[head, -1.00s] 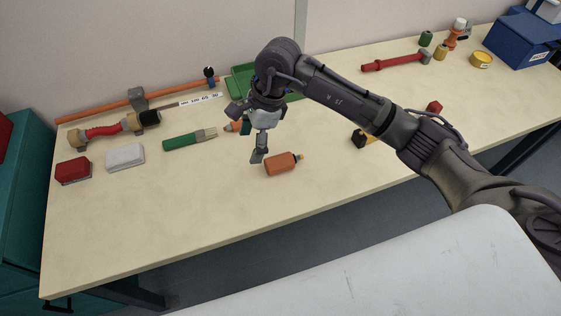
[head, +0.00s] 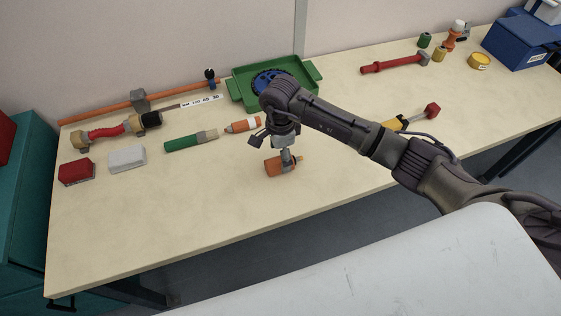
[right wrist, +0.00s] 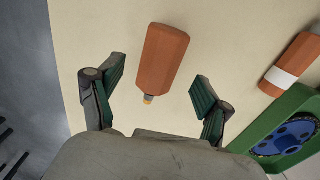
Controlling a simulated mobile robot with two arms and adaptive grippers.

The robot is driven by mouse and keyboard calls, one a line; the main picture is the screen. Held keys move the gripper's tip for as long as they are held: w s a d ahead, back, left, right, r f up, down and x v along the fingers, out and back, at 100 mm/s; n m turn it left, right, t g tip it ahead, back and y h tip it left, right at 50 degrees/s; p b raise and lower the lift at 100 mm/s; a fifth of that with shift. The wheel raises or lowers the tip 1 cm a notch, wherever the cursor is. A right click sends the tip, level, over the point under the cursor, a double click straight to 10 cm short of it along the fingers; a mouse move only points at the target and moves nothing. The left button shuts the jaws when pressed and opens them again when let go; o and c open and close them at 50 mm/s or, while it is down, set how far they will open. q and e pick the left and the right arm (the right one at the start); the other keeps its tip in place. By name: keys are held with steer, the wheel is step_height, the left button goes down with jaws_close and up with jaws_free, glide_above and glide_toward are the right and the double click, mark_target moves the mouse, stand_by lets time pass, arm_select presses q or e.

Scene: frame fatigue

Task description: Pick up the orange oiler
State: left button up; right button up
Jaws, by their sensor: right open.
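The orange oiler (head: 273,167) lies on its side on the workbench, near the front edge. In the head view my right gripper (head: 288,158) is over it and hides part of its body. In the right wrist view the oiler (right wrist: 163,58) lies ahead of and between the spread fingers, its yellow-tipped nozzle pointing toward the palm. My right gripper (right wrist: 154,90) is open and empty, with clear space between each finger and the oiler. Whether the fingers reach down to bench level is hard to tell. My left gripper is not in view.
A similar orange bottle with a white band (head: 243,125) lies behind. A green tray (head: 238,92) with a blue disc stands at the back. A green-handled brush (head: 190,141) lies left, a yellow-and-red tool (head: 432,110) right. The bench front (head: 170,220) is clear.

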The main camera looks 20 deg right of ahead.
mark_target(280, 159)
steer(key=shift+f, duration=1.6)
steer(key=c, duration=1.3)
steer(key=shift+o, duration=0.2)
steer(key=shift+r, duration=0.2)
steer(key=shift+r, duration=0.3)
steer(key=r, duration=0.3)
steer(key=shift+s+d+r+b, duration=0.3)
steer(key=shift+s+b, duration=0.05)
steer(key=shift+b, duration=0.05)
steer(key=s+d+r+b, duration=0.1)
steer(key=s+d+r, duration=0.4)
steer(key=s, duration=0.4)
steer(key=shift+s+d+r, duration=0.2)
steer(key=shift+r, duration=0.6)
